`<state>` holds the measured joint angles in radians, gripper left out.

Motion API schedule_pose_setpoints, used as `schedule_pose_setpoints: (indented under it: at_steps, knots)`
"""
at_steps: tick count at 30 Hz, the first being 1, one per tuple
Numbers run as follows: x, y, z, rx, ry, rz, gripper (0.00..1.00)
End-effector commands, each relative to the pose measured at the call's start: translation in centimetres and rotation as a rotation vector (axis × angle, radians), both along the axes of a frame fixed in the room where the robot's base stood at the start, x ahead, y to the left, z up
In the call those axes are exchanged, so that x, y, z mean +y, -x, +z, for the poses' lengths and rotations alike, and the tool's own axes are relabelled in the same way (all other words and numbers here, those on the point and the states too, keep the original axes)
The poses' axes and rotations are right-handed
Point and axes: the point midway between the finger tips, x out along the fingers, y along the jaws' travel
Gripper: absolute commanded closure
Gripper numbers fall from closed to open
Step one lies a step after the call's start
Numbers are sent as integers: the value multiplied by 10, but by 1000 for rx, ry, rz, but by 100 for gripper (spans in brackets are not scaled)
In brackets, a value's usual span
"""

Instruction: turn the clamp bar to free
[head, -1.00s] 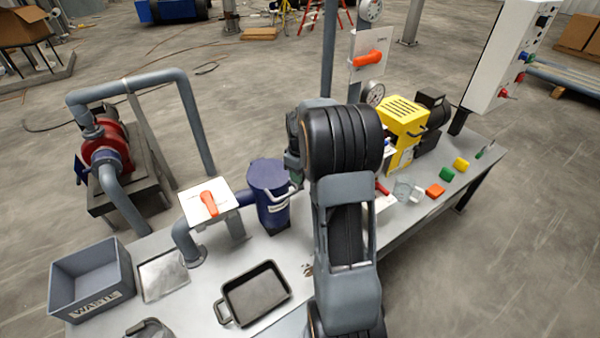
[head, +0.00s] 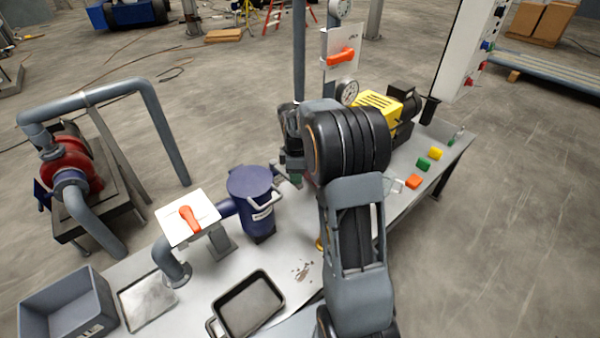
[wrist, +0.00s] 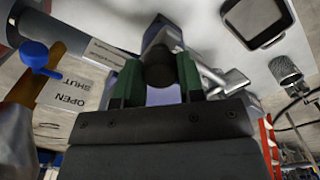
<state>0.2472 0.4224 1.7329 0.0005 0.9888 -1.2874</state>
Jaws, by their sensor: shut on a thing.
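In the wrist view, the green-padded fingers of my gripper (wrist: 159,82) are shut on a grey clamp bar (wrist: 160,36) at its dark rounded end. One finger lies on each side of that end. In the head view, my gripper (head: 291,168) is just right of the blue filter vessel (head: 251,190), partly hidden by my black wrist. The vessel has a lid and pale metal fittings on its right side. From the head view I cannot tell the bar's part between the fingers.
A plate reading OPEN and SHUT (wrist: 62,103) and a blue knob (wrist: 34,54) show in the wrist view. Left of the vessel stands a white panel with an orange lever (head: 190,218). A black tray (head: 248,303) lies in front. Coloured blocks (head: 414,181) lie right.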

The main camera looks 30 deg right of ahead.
Motion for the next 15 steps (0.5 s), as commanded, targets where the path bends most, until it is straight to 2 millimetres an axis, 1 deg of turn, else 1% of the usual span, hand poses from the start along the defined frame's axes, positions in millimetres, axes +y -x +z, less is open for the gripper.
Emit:
schedule_pose_setpoints:
  at_steps: [7,8,15]
  knots:
    - [-2,-1,1,-5,2,-1,100]
    - [-2,-1,1,-5,2,-1,63]
    - [-2,0,1,-3,2,-3,40]
